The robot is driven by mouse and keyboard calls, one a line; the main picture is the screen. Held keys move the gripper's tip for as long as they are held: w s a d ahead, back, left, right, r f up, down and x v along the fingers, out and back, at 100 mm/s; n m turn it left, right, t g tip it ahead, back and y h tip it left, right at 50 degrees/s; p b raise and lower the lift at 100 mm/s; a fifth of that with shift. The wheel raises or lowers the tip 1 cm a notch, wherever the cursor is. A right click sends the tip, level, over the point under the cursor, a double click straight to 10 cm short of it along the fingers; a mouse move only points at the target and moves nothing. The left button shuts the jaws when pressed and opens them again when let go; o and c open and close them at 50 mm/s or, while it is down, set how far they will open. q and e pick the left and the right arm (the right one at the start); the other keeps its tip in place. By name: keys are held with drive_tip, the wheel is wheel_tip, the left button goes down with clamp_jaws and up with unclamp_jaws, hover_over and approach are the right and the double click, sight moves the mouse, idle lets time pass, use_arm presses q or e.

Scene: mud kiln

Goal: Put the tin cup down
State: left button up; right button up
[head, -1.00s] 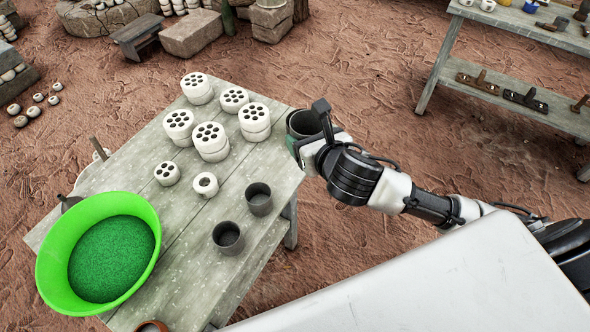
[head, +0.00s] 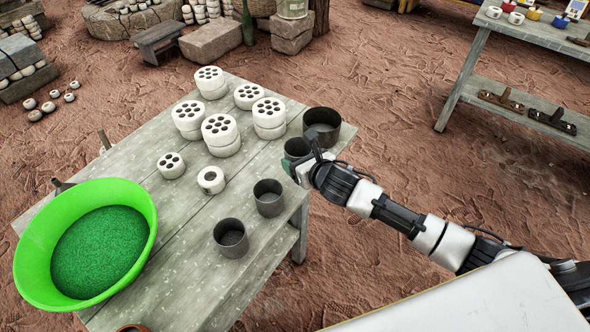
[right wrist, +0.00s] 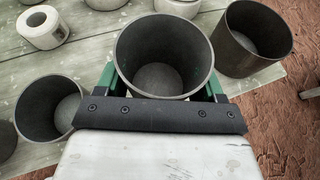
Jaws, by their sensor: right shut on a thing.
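My right gripper (head: 299,163) is shut on a dark grey tin cup (head: 297,147) near the table's right edge. In the right wrist view the held cup (right wrist: 165,52) is upright between the green fingers (right wrist: 161,82), and its inside looks empty. The gripper partly hides the cup in the head view, and I cannot tell whether its base touches the table (head: 170,220). My left gripper is not in view.
A wider dark cup (head: 322,122) stands close behind, at the table corner. Two more dark cups (head: 269,197) (head: 231,238) stand in front. White pierced pieces (head: 221,132) fill the table's far part. A green basin (head: 135,190) stands at the left.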

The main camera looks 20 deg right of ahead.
drive_tip(key=shift+w+a+f, duration=0.4)
drive_tip(key=shift+w+f, duration=0.1)
drive_tip(key=shift+w, duration=0.2)
drive_tip(key=shift+f+b, duration=0.3)
drive_tip(key=shift+f, duration=1.7)
drive_tip(key=shift+f, duration=0.1)
drive_tip(key=o, duration=1)
drive_tip(key=shift+r, duration=0.2)
drive_tip(key=p+v, duration=0.1)
drive_tip(key=v, duration=1.1)
drive_tip(key=shift+f, duration=0.15)
